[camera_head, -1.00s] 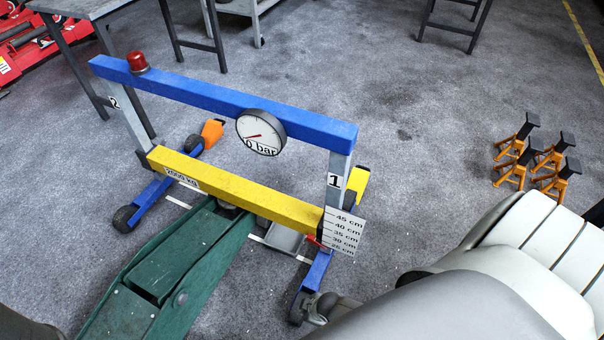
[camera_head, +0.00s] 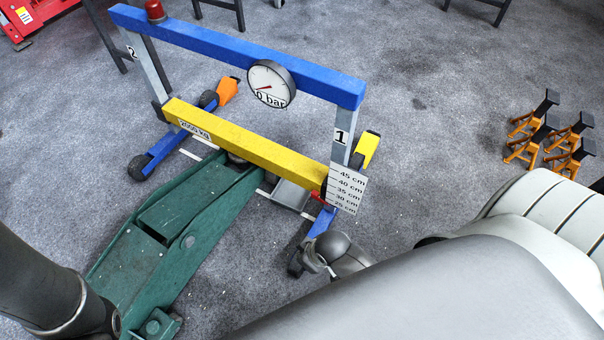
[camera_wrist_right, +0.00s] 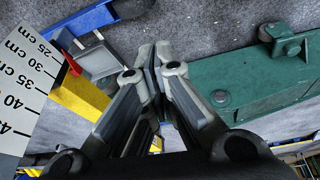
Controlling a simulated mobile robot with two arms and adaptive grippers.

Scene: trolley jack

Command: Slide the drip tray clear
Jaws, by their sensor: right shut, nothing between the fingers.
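The drip tray (camera_head: 291,194) is a small flat grey tray on the floor, under the yellow beam at the right of the green jack (camera_head: 190,215). It also shows in the right wrist view (camera_wrist_right: 98,60), upper left, beside a small red part (camera_wrist_right: 71,62). My right gripper (camera_head: 312,262) is in front of the tray, near the rig's right foot, partly hidden by its own arm. In the right wrist view its fingers (camera_wrist_right: 152,58) are together with nothing between them, apart from the tray. My left arm enters at lower left; its gripper is not visible.
The blue and yellow press frame (camera_head: 240,140) stands over the jack. Its height scale plate (camera_head: 345,188) hangs close to the tray. Its wheeled feet rest on the floor. Several orange axle stands (camera_head: 548,135) stand at right. Open carpet lies behind the frame.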

